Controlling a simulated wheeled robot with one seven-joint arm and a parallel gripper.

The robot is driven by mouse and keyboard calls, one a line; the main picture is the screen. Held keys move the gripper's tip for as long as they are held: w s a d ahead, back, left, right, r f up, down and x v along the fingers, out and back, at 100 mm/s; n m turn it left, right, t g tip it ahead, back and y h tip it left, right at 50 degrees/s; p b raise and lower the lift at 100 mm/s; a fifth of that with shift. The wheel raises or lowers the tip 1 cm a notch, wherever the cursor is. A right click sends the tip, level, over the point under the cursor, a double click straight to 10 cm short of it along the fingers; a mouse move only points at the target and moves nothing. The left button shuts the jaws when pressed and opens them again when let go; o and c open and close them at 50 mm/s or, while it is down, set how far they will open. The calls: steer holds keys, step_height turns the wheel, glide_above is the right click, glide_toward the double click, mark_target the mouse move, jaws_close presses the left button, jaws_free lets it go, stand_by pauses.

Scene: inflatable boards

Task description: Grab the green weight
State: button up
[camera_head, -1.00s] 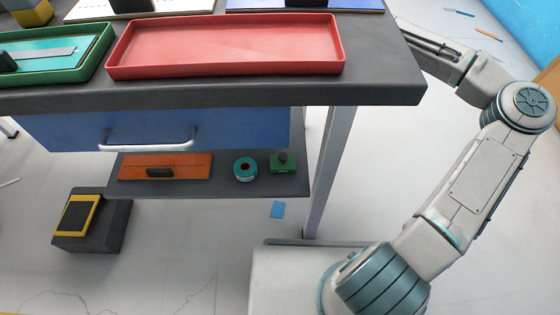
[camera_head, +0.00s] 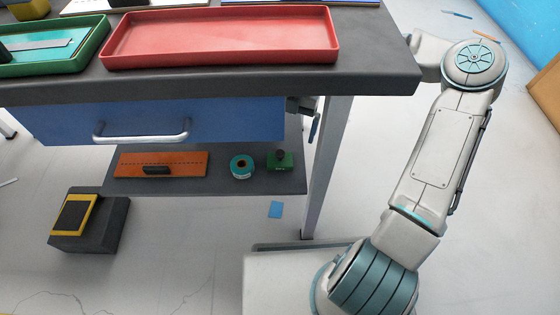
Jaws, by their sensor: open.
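The green weight (camera_head: 280,162), a small green block with a dark knob on top, sits at the right end of the lower shelf (camera_head: 225,185) under the workbench. My gripper (camera_head: 308,122) shows partly beside the right end of the blue drawer, under the bench top. It is open, above and to the right of the weight, and apart from it. Part of the gripper and forearm is hidden by the drawer and bench top.
A teal tape roll (camera_head: 241,167) stands just left of the weight, and an orange board (camera_head: 160,164) lies further left. The bench leg (camera_head: 328,165) stands right of the shelf. The blue drawer (camera_head: 230,120) hangs above. A red tray (camera_head: 220,38) sits on the bench.

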mark_target(281, 150)
steer(key=s, duration=0.1)
steer(key=s+a, duration=0.1)
steer(key=s, duration=0.1)
steer(key=shift+a+b, duration=0.2)
steer(key=shift+b, duration=0.1)
steer(key=s, duration=0.1)
steer(key=s+a+f+b, duration=0.1)
steer(key=s+f, duration=0.1)
steer(key=s, duration=0.1)
steer(key=shift+a+b, duration=0.4)
steer(key=shift+s+f, duration=0.15)
steer(key=shift+f, duration=0.25)
steer(key=c, duration=1.5)
